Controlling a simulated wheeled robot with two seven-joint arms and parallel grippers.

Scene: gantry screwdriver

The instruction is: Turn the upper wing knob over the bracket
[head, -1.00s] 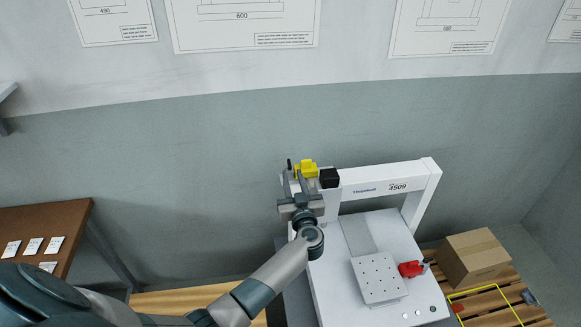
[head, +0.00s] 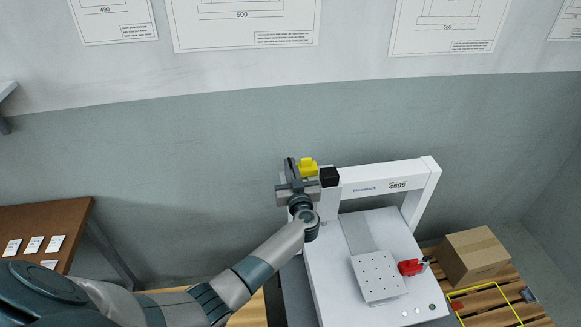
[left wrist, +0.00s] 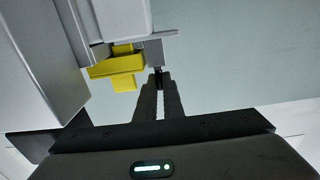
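The gantry machine (head: 350,186) is white. At its left end is a yellow part (head: 308,167), which also shows in the left wrist view (left wrist: 118,68). My left gripper (head: 290,165) is upright just left of this part. In the left wrist view its two fingertips (left wrist: 158,84) are close together, one on each side of a small dark piece, apparently the wing knob (left wrist: 158,74). The knob hangs under a grey bracket (left wrist: 152,46). I cannot tell whether the fingers press on it. In the head view the gripper hides the knob. My right gripper is out of view.
A black block (head: 329,177) sits beside the yellow part. A perforated plate (head: 378,277) and a red clamp (head: 410,267) are on the machine's white bed. A cardboard box (head: 474,256) stands on a pallet at right. A brown table (head: 45,222) is at left.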

